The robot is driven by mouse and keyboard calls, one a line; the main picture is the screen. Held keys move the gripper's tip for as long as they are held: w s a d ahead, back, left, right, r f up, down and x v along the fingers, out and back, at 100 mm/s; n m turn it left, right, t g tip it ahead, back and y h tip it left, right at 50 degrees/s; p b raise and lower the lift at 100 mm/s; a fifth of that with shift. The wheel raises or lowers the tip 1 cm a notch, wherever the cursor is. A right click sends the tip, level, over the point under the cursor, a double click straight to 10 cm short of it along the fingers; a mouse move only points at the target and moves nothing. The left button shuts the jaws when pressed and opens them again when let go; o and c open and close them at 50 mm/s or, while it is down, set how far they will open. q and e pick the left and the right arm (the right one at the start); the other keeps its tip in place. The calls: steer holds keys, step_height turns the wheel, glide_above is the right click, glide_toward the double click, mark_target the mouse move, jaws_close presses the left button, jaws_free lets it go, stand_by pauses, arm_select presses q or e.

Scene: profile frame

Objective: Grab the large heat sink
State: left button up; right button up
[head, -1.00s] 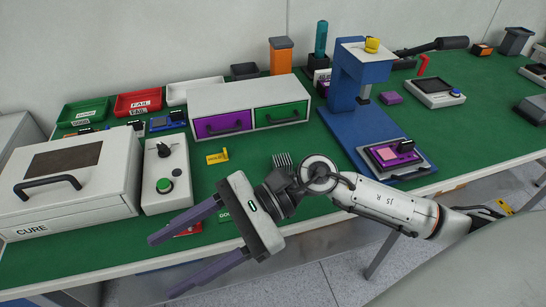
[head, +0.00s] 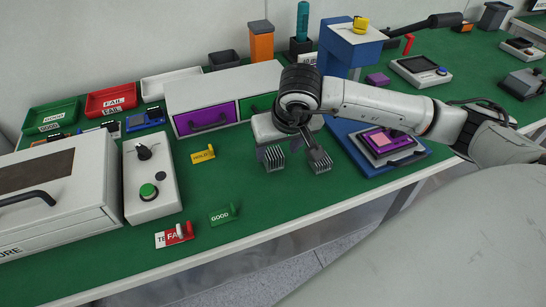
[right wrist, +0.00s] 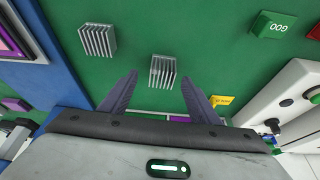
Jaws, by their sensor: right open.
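Two grey finned heat sinks stand on the green bench top. In the head view one heat sink (head: 272,159) is left of the other heat sink (head: 320,162), both just in front of my right gripper. In the right wrist view one (right wrist: 163,71) appears between the fingertips and slightly beyond them; the other (right wrist: 98,41) lies to the left and looks somewhat broader. Which is the large one is not certain. My right gripper (right wrist: 160,78) is open and empty, its fingers reaching toward the bench. In the head view its wrist hides most of it. My left gripper is not in view.
A blue press (head: 345,62) with a purple board stands to the right. A drawer unit (head: 222,90) is behind. A yellow HOLD tag (head: 203,154), a green GOOD tag (head: 222,216) and a control box (head: 150,180) are left. The bench in front of the heat sinks is clear.

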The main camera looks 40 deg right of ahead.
mark_target(273, 153)
steer(key=x, duration=0.4)
steer(key=shift+w+a+f+p, duration=0.1)
steer(key=shift+w+f+p, duration=0.1)
steer(key=shift+w+p, duration=0.15)
steer(key=shift+w, duration=0.1)
steer(key=c, duration=1.2)
steer(key=shift+r, duration=0.1)
step_height(273, 153, up, 10)
steer(key=shift+f+b, duration=0.1)
steer(key=shift+b, duration=0.3)
